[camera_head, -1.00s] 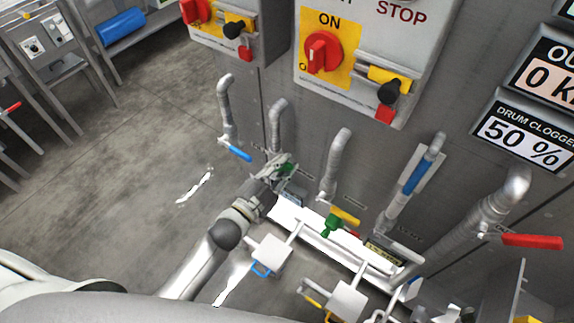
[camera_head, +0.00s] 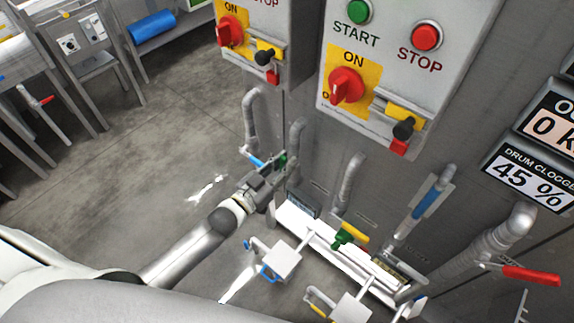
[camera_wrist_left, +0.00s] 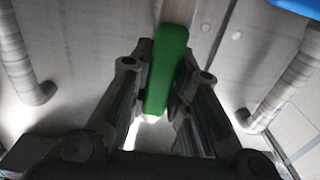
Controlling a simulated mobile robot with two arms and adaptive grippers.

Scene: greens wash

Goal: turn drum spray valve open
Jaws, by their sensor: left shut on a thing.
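A green handle (camera_head: 281,160) sits by the lower end of the second grey pipe (camera_head: 296,135) from the left on the steel wall. I cannot read a label there. My left gripper (camera_head: 270,178) is at this handle, its arm coming in from the lower left. In the left wrist view the green handle (camera_wrist_left: 166,70) stands between the two fingers (camera_wrist_left: 160,108), which are shut on it. The gripper hides part of the handle and its joint with the pipe. The display reads drum clogged 45 % (camera_head: 529,178). My right gripper is not in view.
A blue lever (camera_head: 256,161) is close beside my left gripper. A yellow-and-green valve (camera_head: 346,236), a blue-sleeved pipe (camera_head: 426,204) and a red lever (camera_head: 531,275) are to the right. Control boxes (camera_head: 385,60) hang above. Open floor (camera_head: 150,130) lies left.

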